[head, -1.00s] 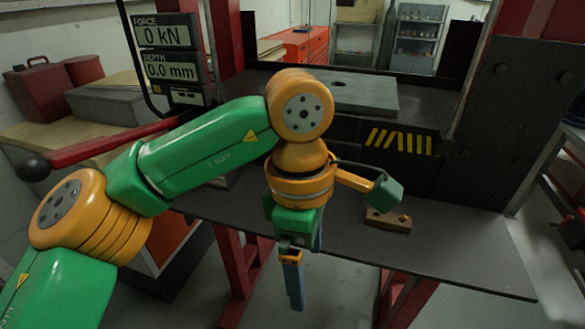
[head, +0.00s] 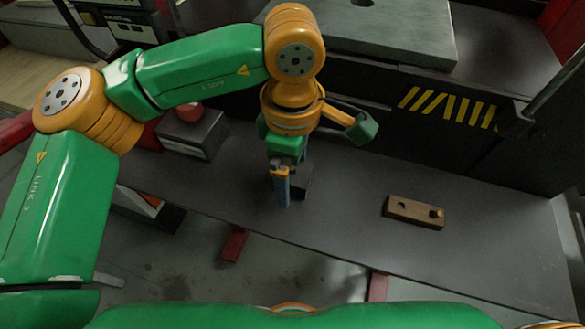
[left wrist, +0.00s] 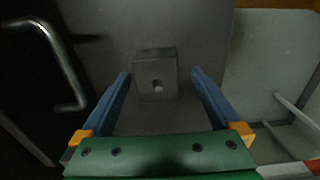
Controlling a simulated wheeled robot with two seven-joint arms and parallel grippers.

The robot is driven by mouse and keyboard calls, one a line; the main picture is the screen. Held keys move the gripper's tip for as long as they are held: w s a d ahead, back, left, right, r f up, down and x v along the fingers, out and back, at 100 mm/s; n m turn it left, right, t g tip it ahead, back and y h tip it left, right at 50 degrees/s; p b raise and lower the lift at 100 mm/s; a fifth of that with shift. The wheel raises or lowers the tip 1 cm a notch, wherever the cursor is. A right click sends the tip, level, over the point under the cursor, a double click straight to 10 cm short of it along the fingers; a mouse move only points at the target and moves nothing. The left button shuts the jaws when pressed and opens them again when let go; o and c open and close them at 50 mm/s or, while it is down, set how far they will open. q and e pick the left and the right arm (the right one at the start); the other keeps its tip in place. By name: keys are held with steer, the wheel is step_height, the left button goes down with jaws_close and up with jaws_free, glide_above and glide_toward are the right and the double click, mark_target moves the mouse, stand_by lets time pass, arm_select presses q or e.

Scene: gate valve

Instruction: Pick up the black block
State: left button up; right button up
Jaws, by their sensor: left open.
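The black block (head: 302,182) stands on the dark bench, partly hidden behind my left gripper in the head view. In the left wrist view the block (left wrist: 145,62) is a dark square with a small light peg or knob on its face. My left gripper (head: 283,198) points down close to the block. In the wrist view its two blue fingers (left wrist: 161,80) are apart, with the block between and beyond their tips. Nothing is held, and I see no clear contact. My right gripper is not in view.
A wooden block with holes (head: 413,212) lies on the bench to the right. A grey box with a red knob (head: 193,133) stands to the left. The press bed with yellow stripes (head: 450,107) rises behind. A metal handle (left wrist: 62,65) shows in the wrist view.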

arm_select(q)
steer(key=shift+w+f, duration=0.3)
steer(key=shift+f, duration=0.1)
steer(key=shift+s+r, duration=0.1)
steer(key=shift+s, duration=0.1)
steer(key=c, duration=0.7)
steer(key=shift+w, duration=0.1)
jaws_close()
